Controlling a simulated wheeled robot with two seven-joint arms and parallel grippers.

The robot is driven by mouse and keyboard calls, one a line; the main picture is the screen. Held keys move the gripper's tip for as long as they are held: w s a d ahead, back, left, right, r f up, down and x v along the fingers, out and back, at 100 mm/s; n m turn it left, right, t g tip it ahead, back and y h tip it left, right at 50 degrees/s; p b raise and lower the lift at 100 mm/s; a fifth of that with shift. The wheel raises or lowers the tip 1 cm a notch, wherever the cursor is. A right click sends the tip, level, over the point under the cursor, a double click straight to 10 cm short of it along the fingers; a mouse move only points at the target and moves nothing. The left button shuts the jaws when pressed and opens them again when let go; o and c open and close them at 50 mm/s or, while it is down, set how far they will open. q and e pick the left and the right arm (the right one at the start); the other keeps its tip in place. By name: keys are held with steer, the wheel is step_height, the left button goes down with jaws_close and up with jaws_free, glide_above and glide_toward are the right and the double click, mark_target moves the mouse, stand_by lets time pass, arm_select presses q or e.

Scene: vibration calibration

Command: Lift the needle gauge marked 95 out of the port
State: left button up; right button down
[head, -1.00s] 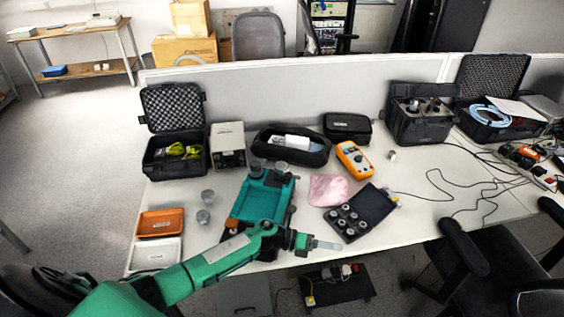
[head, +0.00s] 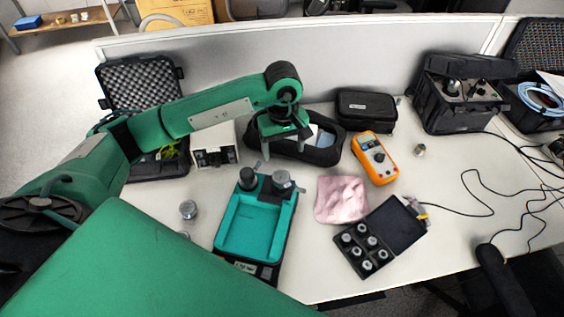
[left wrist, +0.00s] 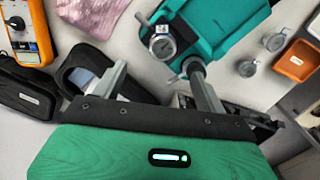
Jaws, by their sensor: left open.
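The teal test block (head: 237,253) stands on the table, with two round fittings at its back end. The right one is a grey needle gauge (head: 281,183), whose dial faces up in the left wrist view (left wrist: 162,44). The left one is a darker cylinder (head: 248,178), partly behind a finger in the left wrist view (left wrist: 193,66). The mark 95 is too small to read. My left gripper (head: 283,152) is open and empty, just behind and above the block, fingers pointing down. In the left wrist view its fingers (left wrist: 158,76) stand apart, short of the dial. My right gripper is out of view.
Behind the gripper lies an open black pouch (head: 322,150). A pink cloth (head: 341,199), an orange multimeter (head: 375,158) and an open case of gauges (head: 398,228) are on the right. Loose gauges (head: 188,209) stand on the left. A grey partition (head: 380,62) closes the back.

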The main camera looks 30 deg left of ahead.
mark_target(281, 176)
arm_select(q)
step_height(281, 176, down, 3)
steer(key=shift+s+a+f+p, duration=0.1)
steer(key=shift+f+p, duration=0.1)
steer(key=shift+p, duration=0.45)
step_height(281, 176, down, 4)
steer(key=shift+p, duration=0.5)
steer(key=shift+f, duration=0.45)
steer(key=shift+a+f+p, duration=0.1)
steer(key=shift+f+p, duration=0.2)
steer(key=shift+p, duration=0.2)
step_height(281, 176, down, 3)
steer(key=shift+a+f+p, duration=0.15)
steer(key=shift+f+p, duration=0.05)
steer(key=shift+p, duration=0.7)
steer(key=shift+f, duration=0.5)
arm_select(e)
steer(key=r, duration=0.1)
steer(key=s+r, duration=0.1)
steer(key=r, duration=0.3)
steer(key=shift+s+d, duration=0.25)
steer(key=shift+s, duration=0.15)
arm_select(q)
steer(key=c, duration=1.2)
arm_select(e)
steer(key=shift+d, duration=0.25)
